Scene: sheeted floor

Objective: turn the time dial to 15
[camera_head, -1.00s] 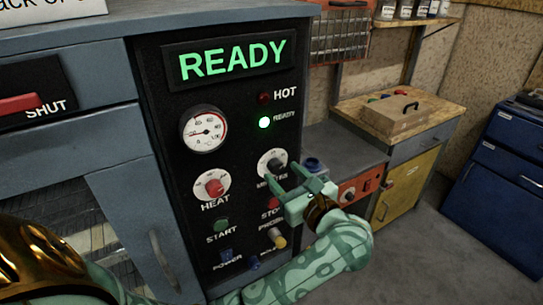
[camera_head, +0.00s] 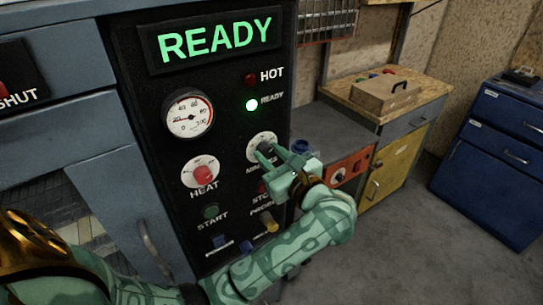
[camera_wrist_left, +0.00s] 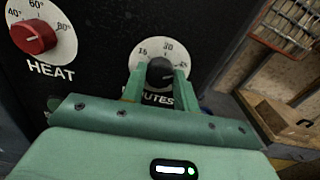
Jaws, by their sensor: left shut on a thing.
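The time dial (camera_head: 262,147) is a dark knob on a white round plate marked MINUTES, on the black control panel. In the left wrist view the dial (camera_wrist_left: 160,71) sits between my fingertips, with 15, 30 and 45 readable around it. My left gripper (camera_head: 272,153) is at the dial, its two green fingers on either side of the knob; it also shows in the left wrist view (camera_wrist_left: 159,82). It is shut on the knob. The fingers hide part of the MINUTES label. The knob's pointer is hard to make out. My right gripper is not in view.
The red HEAT knob (camera_head: 204,175) is left of the dial. START (camera_head: 211,212) and other buttons lie below, partly behind my arm. The READY display (camera_head: 218,40) is lit green. Open floor lies at lower right.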

